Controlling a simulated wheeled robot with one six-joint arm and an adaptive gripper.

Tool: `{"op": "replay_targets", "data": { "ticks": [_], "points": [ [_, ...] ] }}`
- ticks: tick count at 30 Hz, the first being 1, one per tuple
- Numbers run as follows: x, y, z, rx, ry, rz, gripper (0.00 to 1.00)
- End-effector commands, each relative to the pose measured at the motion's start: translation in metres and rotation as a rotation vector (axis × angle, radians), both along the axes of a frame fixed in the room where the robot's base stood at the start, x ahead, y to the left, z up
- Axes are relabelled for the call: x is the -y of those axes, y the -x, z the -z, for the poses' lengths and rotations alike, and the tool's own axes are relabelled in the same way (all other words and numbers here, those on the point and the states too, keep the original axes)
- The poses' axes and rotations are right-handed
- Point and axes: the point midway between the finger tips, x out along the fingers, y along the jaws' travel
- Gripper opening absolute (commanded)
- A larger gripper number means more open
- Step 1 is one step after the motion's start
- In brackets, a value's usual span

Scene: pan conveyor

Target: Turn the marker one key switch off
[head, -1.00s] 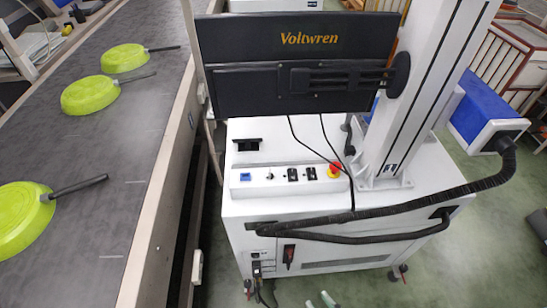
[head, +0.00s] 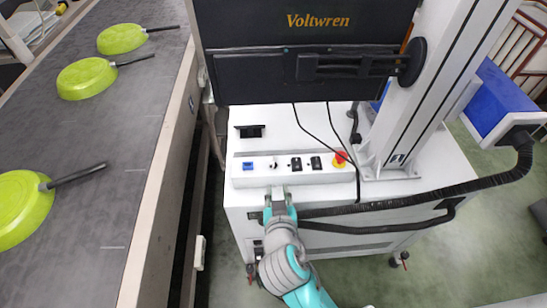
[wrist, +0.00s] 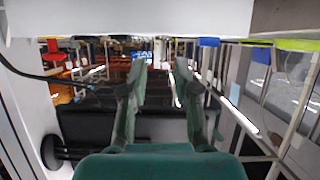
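The white switch panel (head: 232,172) lies on top of the white cabinet. A small silver and dark key switch (head: 273,164) sits on it, just right of a blue switch (head: 247,165). Its key position and any marker number are too small to read. My gripper (head: 279,194) is in front of the panel, just below the key switch in the head view, and seems apart from it. In the wrist view its two fingers (wrist: 160,70) stand apart with nothing between them. The key switch cannot be made out in the wrist view.
Two black switches (head: 305,163) and a red emergency stop (head: 340,159) are right of the key switch. A black monitor (head: 305,75) hangs above. A thick black cable (head: 400,208) crosses the cabinet front. The conveyor (head: 130,160) at left carries green pans (head: 88,78).

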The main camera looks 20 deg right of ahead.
Motion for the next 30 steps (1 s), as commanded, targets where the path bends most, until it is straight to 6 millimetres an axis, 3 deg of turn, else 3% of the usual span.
{"op": "replay_targets", "data": {
  "ticks": [3, 10, 14, 30],
  "points": [
    [-0.006, -0.016, -0.019, 0.02, -0.024, 0.061, 0.3],
    [-0.008, -0.026, -0.031, 0.031, -0.044, 0.117, 0.3],
    [-0.003, -0.035, -0.026, 0.03, -0.043, 0.12, 0.3],
    [0.029, -0.105, 0.006, 0.03, -0.044, 0.118, 0.3]
  ]
}}
